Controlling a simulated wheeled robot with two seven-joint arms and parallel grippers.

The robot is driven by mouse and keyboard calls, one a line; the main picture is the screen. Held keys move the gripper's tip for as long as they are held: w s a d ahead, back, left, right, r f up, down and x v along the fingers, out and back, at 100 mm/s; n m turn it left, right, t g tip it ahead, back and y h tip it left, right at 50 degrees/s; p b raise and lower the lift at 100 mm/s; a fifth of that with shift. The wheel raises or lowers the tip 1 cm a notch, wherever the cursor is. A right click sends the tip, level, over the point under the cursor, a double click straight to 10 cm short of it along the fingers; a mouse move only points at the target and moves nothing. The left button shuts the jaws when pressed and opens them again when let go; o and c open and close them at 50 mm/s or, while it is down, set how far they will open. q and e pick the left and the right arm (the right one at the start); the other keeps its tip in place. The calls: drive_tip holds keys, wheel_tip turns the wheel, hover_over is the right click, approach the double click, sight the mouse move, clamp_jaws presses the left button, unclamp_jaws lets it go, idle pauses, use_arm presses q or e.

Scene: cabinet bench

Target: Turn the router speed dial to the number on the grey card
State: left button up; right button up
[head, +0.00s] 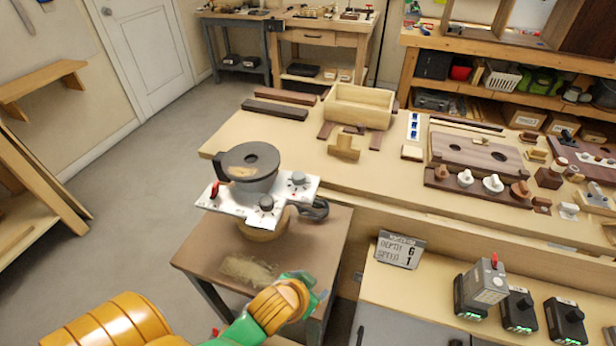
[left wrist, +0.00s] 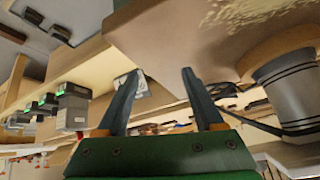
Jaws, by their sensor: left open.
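The router (head: 252,160) stands on a small brown side table (head: 215,255). The grey card (head: 399,250) leans on the bench at right and reads "DEPTH 6, SPEED 1". My left gripper (head: 312,290) is over the side table's front right, below and apart from the router. In the left wrist view, the left gripper (left wrist: 160,85) is open and empty, with the card (left wrist: 130,82) behind it. My right gripper is out of view.
A long workbench (head: 290,125) behind holds a wooden box (head: 360,105), wood blocks and knobs. Battery-like blocks (head: 520,310) stand on the right bench. A dark handle (head: 315,208) sticks out from the router's right side. Sawdust (head: 250,270) lies on the side table.

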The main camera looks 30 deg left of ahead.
use_arm(q)
drive_tip(key=w+d+r+m+t+h, duration=0.3)
drive_tip(key=w+d+r+t, duration=0.25)
drive_tip(key=w+r, duration=0.4)
drive_tip(key=w+d+r+m+t+h, duration=0.2)
drive_tip(key=w+d+r+t, duration=0.3)
drive_tip(key=r, duration=0.7)
drive_tip(key=s+d+r+m+g+h, duration=0.2)
drive_tip(key=d+r+m+g+h, duration=0.5)
drive_tip(key=d+m+h, duration=0.65)
drive_tip(key=m+g+y, duration=0.1)
drive_tip(key=g+y, duration=0.8)
drive_tip(key=y, duration=1.3)
approach(299, 175)
drive_tip(key=f, duration=0.2)
drive_tip(key=shift+g, duration=0.25)
drive_tip(key=x, duration=0.2)
drive_tip(key=p+x, duration=0.1)
drive_tip(key=x, duration=0.1)
drive_tip(key=p+x, duration=0.1)
drive_tip(key=x, duration=0.1)
drive_tip(key=shift+w+a, duration=0.3)
drive_tip(key=shift+a, duration=0.2)
drive_tip(key=shift+f, duration=0.3)
clamp_jaws()
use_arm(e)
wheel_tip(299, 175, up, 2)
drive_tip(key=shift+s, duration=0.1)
